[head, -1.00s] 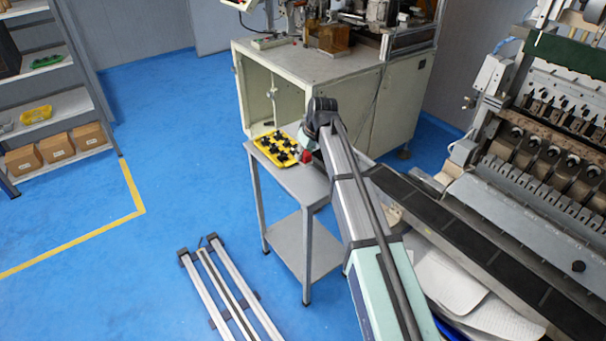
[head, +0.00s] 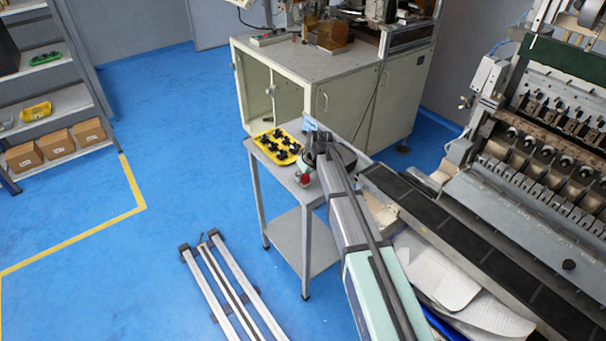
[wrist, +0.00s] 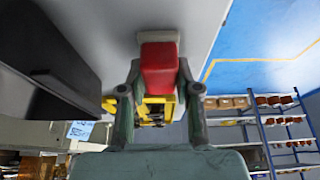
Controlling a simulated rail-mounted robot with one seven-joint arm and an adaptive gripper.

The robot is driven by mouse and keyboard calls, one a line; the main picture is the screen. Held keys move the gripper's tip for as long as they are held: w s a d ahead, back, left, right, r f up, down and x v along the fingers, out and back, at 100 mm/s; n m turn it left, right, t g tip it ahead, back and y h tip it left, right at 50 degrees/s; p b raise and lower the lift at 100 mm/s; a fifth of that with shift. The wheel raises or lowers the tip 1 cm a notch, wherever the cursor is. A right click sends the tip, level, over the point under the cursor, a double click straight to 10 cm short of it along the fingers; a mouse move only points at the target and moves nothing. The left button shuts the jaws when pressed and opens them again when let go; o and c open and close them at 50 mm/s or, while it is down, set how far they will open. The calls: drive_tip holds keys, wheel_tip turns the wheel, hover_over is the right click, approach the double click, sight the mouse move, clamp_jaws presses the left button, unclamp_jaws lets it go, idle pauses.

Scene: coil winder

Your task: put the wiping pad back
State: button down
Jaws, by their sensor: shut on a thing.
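The wiping pad (wrist: 159,67) has a red grip and a pale flat base. It stands between the fingers of my gripper (wrist: 159,85) in the wrist view, and my gripper is shut on its red grip. The pale base is at or just above the grey table top (wrist: 200,20); I cannot tell if it touches. In the head view a small red part of the pad (head: 304,180) shows over the small grey table (head: 262,150), below my arm's wrist, which hides most of my gripper.
A yellow tray (head: 291,155) with several black parts lies on the table's far-left part. A dark block (wrist: 45,60) shows at left in the wrist view. A cream cabinet (head: 350,95) stands behind, the winding machine (head: 540,170) at right. The blue floor at left is mostly clear.

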drive_tip(key=shift+f, duration=0.2)
drive_tip(key=c, duration=0.8)
unclamp_jaws()
drive_tip(key=shift+r, duration=0.1)
drive_tip(key=shift+r, duration=0.2)
drive_tip(key=b+v, duration=0.4)
drive_tip(key=v, duration=0.8)
drive_tip(key=shift+f, duration=0.1)
